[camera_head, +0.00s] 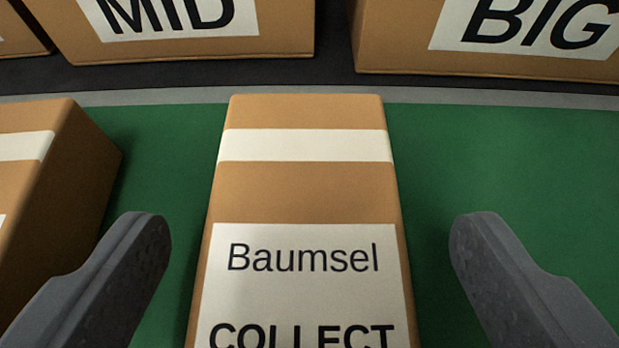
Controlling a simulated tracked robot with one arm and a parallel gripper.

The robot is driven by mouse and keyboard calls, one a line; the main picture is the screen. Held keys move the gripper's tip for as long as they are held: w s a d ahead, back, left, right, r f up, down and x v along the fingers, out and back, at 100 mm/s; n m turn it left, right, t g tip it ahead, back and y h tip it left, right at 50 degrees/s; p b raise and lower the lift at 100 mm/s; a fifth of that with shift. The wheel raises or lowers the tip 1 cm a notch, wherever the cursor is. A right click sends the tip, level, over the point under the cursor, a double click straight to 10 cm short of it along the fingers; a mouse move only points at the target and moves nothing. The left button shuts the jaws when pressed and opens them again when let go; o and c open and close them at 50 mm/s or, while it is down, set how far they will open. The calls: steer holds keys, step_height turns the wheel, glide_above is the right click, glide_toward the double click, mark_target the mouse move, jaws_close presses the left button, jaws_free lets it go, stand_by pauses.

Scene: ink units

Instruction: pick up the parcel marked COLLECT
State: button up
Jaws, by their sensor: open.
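The parcel marked COLLECT (308,190) is a brown box with a white band and a white label reading "Baumsel" above "COLLECT". It is in the middle of the head camera view, on a green surface (520,180), and its near end is cut off by the bottom edge. My gripper (309,235) is open. One grey finger shows to the left of the parcel and one to the right, with green visible between each fingertip and the parcel's sides. Neither fingertip appears to touch it.
Another brown parcel (75,190) with a white band stands close by at the left, near my left finger. Behind a grey edge strip (480,97) are boxes labelled "MID" (290,30) and "BIG" (400,45). The green surface at the right is clear.

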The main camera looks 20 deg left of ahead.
mark_target(311, 235)
steer(key=shift+b+x, duration=0.4)
steer(key=shift+x, duration=1.25)
steer(key=c, duration=1.2)
steer(key=shift+r, duration=0.2)
